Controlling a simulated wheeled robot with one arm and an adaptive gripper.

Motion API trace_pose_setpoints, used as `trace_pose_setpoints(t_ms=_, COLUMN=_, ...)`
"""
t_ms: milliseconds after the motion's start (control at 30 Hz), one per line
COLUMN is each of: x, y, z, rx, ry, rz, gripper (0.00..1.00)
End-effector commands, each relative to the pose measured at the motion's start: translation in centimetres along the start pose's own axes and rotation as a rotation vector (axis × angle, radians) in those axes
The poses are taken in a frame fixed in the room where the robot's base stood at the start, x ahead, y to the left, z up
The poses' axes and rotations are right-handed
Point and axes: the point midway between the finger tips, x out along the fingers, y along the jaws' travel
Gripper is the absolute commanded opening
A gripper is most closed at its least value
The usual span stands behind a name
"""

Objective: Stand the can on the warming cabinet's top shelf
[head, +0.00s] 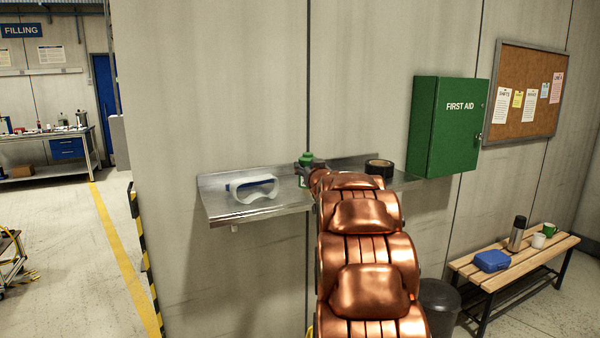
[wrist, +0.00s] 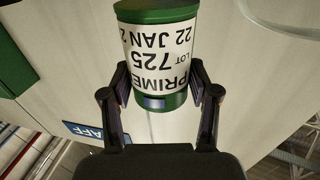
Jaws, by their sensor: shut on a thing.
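The can (wrist: 160,60) is green with a white label reading PRIME, LOT 725 and 22 JAN, upside down in the wrist view. My gripper (wrist: 160,82) is shut on it, one finger on each side. In the head view the green can (head: 306,158) shows small at the far end of my copper arm, above the metal wall shelf (head: 222,205). My arm hides part of the gripper, and I cannot tell whether the can touches the shelf. The warming cabinet is not recognisable in either view.
Clear goggles (head: 252,188) and a black tape roll (head: 379,168) lie on the wall shelf. A green first aid box (head: 448,127) hangs to the right. A bench (head: 530,265) and dark bin (head: 439,300) stand lower right. Open floor lies left, past a striped wall edge.

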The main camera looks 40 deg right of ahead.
Motion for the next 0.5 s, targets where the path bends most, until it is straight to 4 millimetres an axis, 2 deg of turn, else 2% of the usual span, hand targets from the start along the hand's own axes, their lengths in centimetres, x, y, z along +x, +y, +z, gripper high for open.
trace_pose_setpoints(t_ms=300, x=4.4, y=-0.9, z=0.1, rx=-0.001, ry=0.004, rz=-0.001, gripper=0.12)
trace_pose_setpoints(t_ms=500, x=5.6, y=-1.1, z=0.4, rx=0.001, ry=0.001, rz=0.001, gripper=0.12)
